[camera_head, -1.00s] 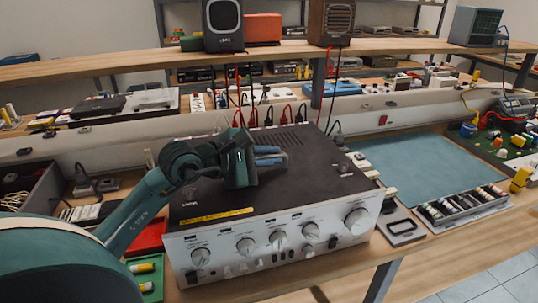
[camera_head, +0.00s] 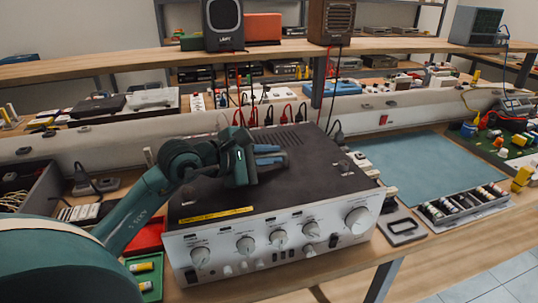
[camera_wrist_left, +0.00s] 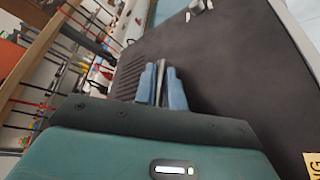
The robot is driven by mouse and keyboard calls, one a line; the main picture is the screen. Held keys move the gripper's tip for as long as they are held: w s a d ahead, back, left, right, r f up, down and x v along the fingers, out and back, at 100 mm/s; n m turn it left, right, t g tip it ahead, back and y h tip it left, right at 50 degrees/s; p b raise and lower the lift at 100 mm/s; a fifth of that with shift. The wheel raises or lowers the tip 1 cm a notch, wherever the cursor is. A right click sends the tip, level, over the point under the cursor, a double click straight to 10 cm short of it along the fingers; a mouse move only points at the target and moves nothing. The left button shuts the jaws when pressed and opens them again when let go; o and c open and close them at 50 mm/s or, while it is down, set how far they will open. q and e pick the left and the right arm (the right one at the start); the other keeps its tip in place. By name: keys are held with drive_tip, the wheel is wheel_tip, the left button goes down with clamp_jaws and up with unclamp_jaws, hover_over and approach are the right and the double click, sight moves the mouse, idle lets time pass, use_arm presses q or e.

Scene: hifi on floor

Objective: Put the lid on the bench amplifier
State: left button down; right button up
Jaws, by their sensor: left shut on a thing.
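The bench amplifier (camera_head: 290,252) stands on the bench with its silver front panel, knobs and switches facing me. The dark flat lid (camera_head: 312,172), with vent slots and a yellow label at its front left, lies over the top of the amplifier; I cannot tell whether it is fully seated. My left gripper (camera_head: 284,155) is over the middle of the lid. In the left wrist view, the blue fingers (camera_wrist_left: 160,66) are closed on a thin grey upright part that looks like the lid's handle, above the dark lid surface (camera_wrist_left: 235,70). My right gripper is out of view.
A teal mat (camera_head: 425,170) lies to the right behind a tray of small cylinders (camera_head: 462,205). A grey handled piece (camera_head: 401,228) is beside the amplifier's right front. Red and green bins (camera_head: 146,285) stand at its left. Red and black leads hang behind it.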

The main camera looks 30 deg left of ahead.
use_arm(q)
drive_tip(key=shift+r+b, duration=0.15)
drive_tip(key=shift+b, duration=0.15)
idle(0.4)
drive_tip(key=shift+f+b, duration=0.75)
drive_tip(key=shift+b, duration=0.1)
idle(0.9)
